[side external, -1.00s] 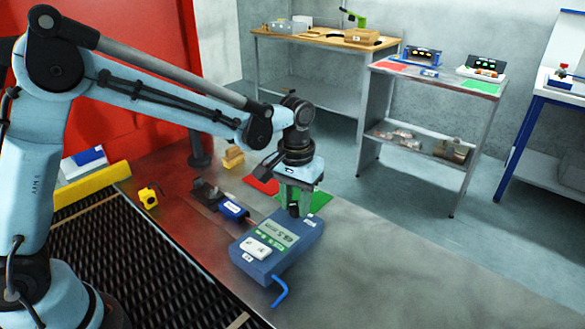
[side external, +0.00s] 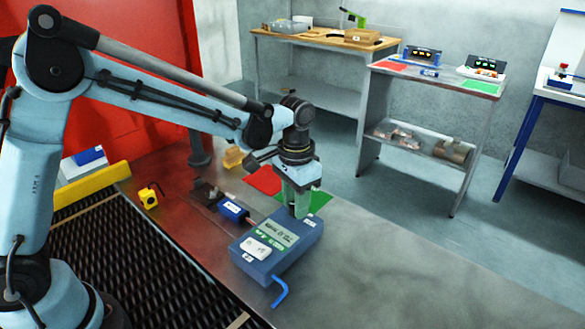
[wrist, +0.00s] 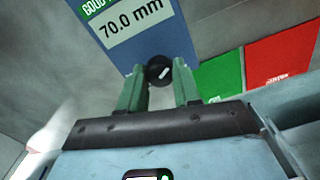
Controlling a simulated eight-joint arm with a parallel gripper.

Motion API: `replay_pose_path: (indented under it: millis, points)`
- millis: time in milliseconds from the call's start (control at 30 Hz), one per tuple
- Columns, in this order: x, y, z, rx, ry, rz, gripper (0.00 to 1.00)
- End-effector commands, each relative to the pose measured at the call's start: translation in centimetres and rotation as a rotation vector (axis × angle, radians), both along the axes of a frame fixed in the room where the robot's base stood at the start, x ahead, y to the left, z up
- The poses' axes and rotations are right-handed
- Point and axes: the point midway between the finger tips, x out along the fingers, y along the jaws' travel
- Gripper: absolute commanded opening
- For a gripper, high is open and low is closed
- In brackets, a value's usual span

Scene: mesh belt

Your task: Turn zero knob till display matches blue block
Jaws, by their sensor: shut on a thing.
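A blue box-shaped device (side external: 262,265) lies on the metal table with a display (side external: 277,234) on its top. In the wrist view the display (wrist: 135,22) reads 70.0 mm, beside a green label starting "GOOD". My gripper (side external: 300,212) points down at the device's far right corner. In the wrist view its green fingers (wrist: 160,88) are shut on the black round knob (wrist: 159,70), which has a white mark. The blue block (side external: 233,210) with a white label lies left of the device. Its label is too small to read.
A red pad (side external: 264,180) and a green pad (side external: 318,201) lie behind the device. A blue hooked piece (side external: 280,291) is at its front. A small yellow object (side external: 149,194) stands left, near the black mesh belt (side external: 120,262). The table's right part is clear.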

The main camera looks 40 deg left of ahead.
Motion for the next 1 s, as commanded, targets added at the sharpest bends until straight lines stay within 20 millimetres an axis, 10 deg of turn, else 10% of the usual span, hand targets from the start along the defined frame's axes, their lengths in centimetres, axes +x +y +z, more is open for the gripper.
replay_pose_path:
  millis: [233,267,400,1000]
  points:
    - [-0.1,0.0,0.1,0.001,0.003,0.001,0.02]
    - [-0.1,0.0,0.1,0.001,0.003,0.001,0.37]
    - [-0.1,0.0,0.0,0.001,0.002,0.002,0.58]
    - [0.0,0.0,3.6,0.0,0.001,0.002,0.58]
